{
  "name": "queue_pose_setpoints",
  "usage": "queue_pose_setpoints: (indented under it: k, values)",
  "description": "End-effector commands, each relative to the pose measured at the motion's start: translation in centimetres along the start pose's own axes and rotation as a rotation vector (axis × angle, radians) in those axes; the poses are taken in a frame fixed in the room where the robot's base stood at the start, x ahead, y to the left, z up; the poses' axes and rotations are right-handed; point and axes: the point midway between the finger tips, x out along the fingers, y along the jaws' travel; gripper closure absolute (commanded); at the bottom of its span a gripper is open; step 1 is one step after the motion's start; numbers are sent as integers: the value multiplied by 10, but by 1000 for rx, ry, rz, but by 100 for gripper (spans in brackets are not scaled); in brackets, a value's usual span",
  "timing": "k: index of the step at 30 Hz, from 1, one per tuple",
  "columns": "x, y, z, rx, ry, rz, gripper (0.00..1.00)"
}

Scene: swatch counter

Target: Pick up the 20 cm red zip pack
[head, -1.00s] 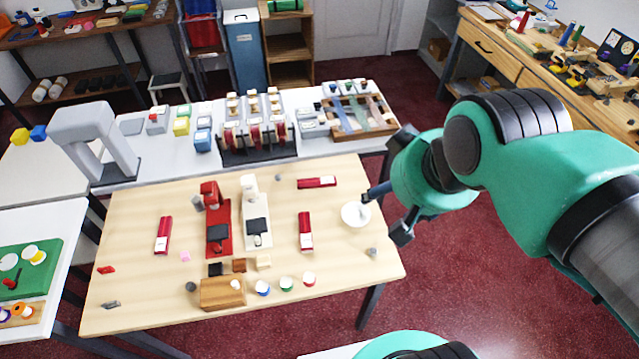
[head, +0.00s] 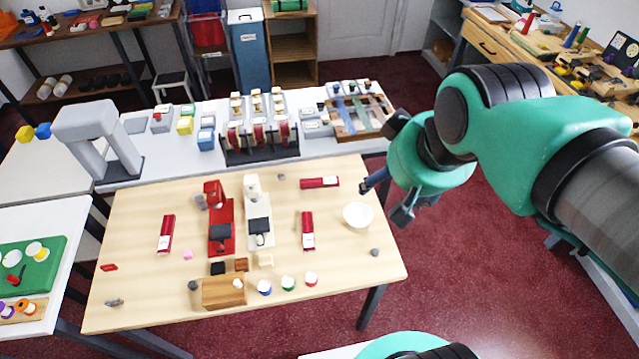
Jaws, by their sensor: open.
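Three red zip packs with pale labels lie flat on the wooden table. One is at the left (head: 167,235), one right of the white sewing-machine-like stand (head: 307,231), and one lies crosswise farther back (head: 319,183). Their size print is too small to read, so I cannot tell which is 20 cm. My gripper (head: 383,203) is open and empty. It is above the table's right edge, right of the back pack and by the white bowl, touching no pack.
A white bowl (head: 358,215) stands near the table's right edge. A red stand (head: 221,228) and a white stand (head: 258,225) rise mid-table. A wooden block (head: 222,293) and several small pots line the front. A counter with spool racks (head: 260,142) is behind.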

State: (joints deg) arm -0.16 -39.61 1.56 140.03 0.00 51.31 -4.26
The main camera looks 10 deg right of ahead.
Motion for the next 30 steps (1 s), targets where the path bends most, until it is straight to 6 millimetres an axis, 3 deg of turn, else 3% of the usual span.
queue_pose_setpoints:
  k: [14, 23, 30]
  values:
    - [53, 2, -102, -317, -107, -30, 32]
    - [111, 2, -159, -530, -173, -67, 32]
    - [169, 0, -197, -699, -221, -106, 32]
